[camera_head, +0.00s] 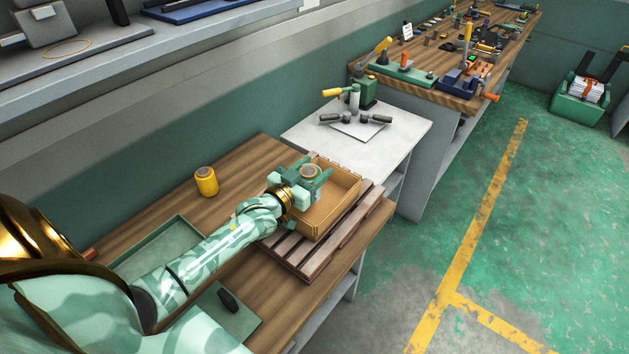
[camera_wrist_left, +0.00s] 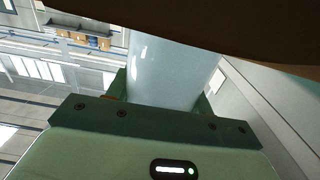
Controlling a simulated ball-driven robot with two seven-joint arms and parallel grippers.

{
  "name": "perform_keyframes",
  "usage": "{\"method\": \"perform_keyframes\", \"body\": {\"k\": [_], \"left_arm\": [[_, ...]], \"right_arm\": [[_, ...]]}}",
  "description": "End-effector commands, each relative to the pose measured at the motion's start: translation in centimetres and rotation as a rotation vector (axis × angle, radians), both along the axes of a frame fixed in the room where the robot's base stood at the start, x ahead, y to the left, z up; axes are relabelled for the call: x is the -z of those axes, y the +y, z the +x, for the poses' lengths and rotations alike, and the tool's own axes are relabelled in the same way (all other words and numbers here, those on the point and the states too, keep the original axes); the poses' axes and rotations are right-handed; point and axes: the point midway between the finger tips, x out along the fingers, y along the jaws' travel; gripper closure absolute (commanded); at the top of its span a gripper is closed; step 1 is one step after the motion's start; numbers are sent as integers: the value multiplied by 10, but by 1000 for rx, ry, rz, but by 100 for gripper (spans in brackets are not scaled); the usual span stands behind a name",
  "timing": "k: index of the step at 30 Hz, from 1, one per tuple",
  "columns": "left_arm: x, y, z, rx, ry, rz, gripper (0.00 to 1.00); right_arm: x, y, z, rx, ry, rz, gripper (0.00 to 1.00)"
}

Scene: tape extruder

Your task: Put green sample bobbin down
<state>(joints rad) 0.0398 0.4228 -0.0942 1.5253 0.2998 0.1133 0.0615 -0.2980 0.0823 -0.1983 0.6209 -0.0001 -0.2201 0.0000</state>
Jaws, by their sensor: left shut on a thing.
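My left gripper (camera_head: 310,178) is shut on the green sample bobbin (camera_head: 310,171) and is over the back left part of an open cardboard box. In the head view mainly the bobbin's round brownish top shows between the fingers. In the left wrist view a pale grey-blue cylinder (camera_wrist_left: 172,70) stands between the green fingers, with a dark brown surface across the top of the picture. I cannot tell whether the bobbin touches the box (camera_head: 343,205). My right gripper is not in view.
The box sits on a slatted wooden pallet (camera_head: 374,203) on the wooden bench. A yellow bobbin (camera_head: 206,181) stands at the back left. A green tray (camera_head: 150,250) lies partly behind my arm. A pale table with a clamp-like tool (camera_head: 354,118) adjoins at the back right.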

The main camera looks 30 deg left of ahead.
Motion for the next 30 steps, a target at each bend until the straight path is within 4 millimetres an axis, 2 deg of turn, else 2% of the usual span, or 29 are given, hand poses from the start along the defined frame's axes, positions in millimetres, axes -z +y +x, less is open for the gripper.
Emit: {"method": "perform_keyframes", "body": {"k": [1, 4, 12, 27, 28, 30], "left_arm": [[15, -2, -1, 1, 6, -2, 74], [25, -2, -1, 2, 5, -1, 74], [24, -3, -1, 2, 2, -2, 74], [36, -3, -1, 2, 3, -2, 74], [36, -3, -1, 2, 4, -2, 43], [36, -3, -1, 2, 3, -2, 27]], "right_arm": [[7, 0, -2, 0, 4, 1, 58], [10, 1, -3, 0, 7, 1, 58], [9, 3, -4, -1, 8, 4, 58], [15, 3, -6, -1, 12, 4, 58], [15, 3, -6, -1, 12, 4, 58], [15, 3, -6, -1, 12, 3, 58]]}}
